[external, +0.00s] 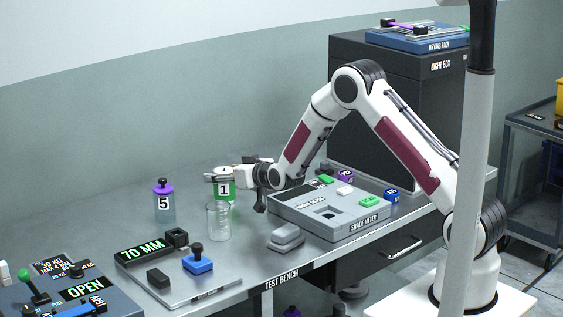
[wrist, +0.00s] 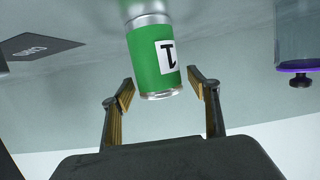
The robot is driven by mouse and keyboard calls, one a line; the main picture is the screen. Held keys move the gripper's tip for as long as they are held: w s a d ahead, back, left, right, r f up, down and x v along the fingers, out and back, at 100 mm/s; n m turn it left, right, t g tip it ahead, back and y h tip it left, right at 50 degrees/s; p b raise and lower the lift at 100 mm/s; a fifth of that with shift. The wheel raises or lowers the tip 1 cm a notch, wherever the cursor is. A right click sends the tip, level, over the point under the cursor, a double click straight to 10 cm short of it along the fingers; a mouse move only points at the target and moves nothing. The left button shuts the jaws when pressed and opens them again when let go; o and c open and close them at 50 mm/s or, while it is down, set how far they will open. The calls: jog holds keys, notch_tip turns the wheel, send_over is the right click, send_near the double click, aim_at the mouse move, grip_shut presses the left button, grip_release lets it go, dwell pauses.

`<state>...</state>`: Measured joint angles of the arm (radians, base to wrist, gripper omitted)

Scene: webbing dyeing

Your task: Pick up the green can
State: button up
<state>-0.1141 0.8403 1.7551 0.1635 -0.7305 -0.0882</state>
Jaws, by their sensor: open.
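The green can (external: 225,190), with a white label marked 1, stands upright on the bench in the external view, behind a clear glass beaker (external: 218,222). In the wrist view the green can (wrist: 150,62) appears upside down, just beyond the fingertips and centred near the gap between them. My gripper (external: 214,177) reaches in from the right at the can's upper part, its fingers level. In the wrist view my gripper (wrist: 160,92) is open, with one finger on each side of the gap. Nothing is held.
A purple-capped bottle marked 5 (external: 164,202) stands left of the can. The shade meter (external: 330,213) lies to the right, with a grey stacked block (external: 286,238) before it. A 70 MM plate (external: 180,275) is at the front left. Bare bench lies behind the can.

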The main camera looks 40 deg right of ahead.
jog(key=shift+w+f, duration=0.1)
jog(key=shift+w, duration=0.05)
dwell(0.4)
jog(key=c, duration=1.5)
jog(key=shift+r, duration=5.1)
